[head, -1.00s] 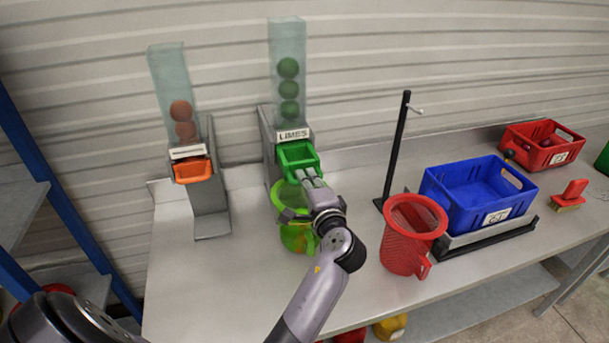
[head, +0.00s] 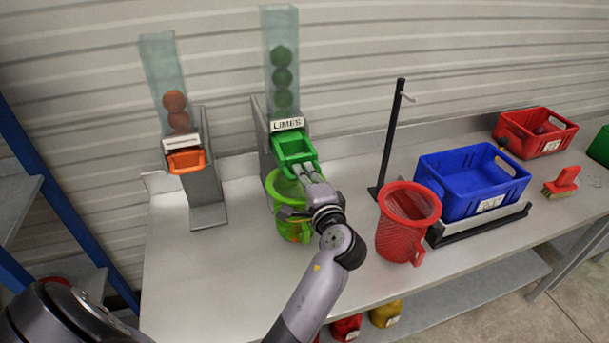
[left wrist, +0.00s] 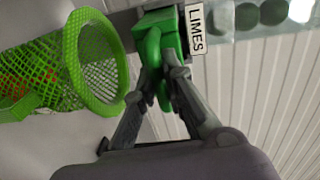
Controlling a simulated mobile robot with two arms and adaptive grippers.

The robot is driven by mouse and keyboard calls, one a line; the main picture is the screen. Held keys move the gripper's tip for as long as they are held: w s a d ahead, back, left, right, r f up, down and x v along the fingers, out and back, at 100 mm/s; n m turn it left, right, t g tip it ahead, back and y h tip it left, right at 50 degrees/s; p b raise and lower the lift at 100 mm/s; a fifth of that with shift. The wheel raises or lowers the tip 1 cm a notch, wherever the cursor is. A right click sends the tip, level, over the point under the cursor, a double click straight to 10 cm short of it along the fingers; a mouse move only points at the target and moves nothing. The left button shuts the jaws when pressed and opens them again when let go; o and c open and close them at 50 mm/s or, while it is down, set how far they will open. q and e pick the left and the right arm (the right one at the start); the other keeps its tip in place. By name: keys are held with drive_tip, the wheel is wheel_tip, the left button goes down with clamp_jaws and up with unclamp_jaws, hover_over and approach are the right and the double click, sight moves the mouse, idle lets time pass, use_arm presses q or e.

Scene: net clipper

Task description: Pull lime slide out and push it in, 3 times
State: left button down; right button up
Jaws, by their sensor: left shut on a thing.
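The green lime slide (head: 293,150) sticks out toward me under the LIMES label (head: 288,124). Its dispenser has a clear tube (head: 280,38) holding several limes. My left gripper (head: 306,172) is shut on the slide's front handle, and the arm reaches up to it from below. In the left wrist view the fingers (left wrist: 168,88) close around the green handle of the slide (left wrist: 160,38). The slide's inside is partly visible in the head view and hidden in the wrist view. My right gripper is not in view.
A green mesh basket (head: 273,190) stands under the slide, close to my gripper. An orange dispenser slide (head: 187,161) is to the left. To the right are a black stand (head: 391,140), a red mesh basket (head: 393,238) and a blue crate (head: 449,202). The front left tabletop is clear.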

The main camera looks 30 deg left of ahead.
sight(291, 148)
use_arm(q)
drive_tip(key=shift+r+b+x, duration=0.1)
drive_tip(key=shift+b+x, duration=0.05)
drive_tip(key=shift+x, duration=2.45)
drive_tip(key=shift+r+b+x, duration=0.15)
drive_tip(key=shift+x, duration=2.4)
drive_tip(key=shift+w, duration=0.1)
drive_tip(key=shift+d, duration=0.15)
drive_tip(key=shift+f+p+v, duration=0.15)
drive_tip(key=shift+p+v, duration=0.05)
drive_tip(key=shift+v, duration=2.2)
drive_tip(key=shift+f+p+v, duration=0.2)
drive_tip(key=shift+v, duration=2.15)
drive_tip(key=shift+s+d, duration=0.25)
drive_tip(key=shift+s, duration=0.1)
drive_tip(key=shift+w+a, duration=0.1)
drive_tip(key=shift+r+x, duration=0.2)
drive_tip(key=shift+x, duration=2.35)
drive_tip(key=shift+r+x, duration=0.2)
drive_tip(key=shift+x, duration=2.35)
drive_tip(key=shift+f, duration=0.1)
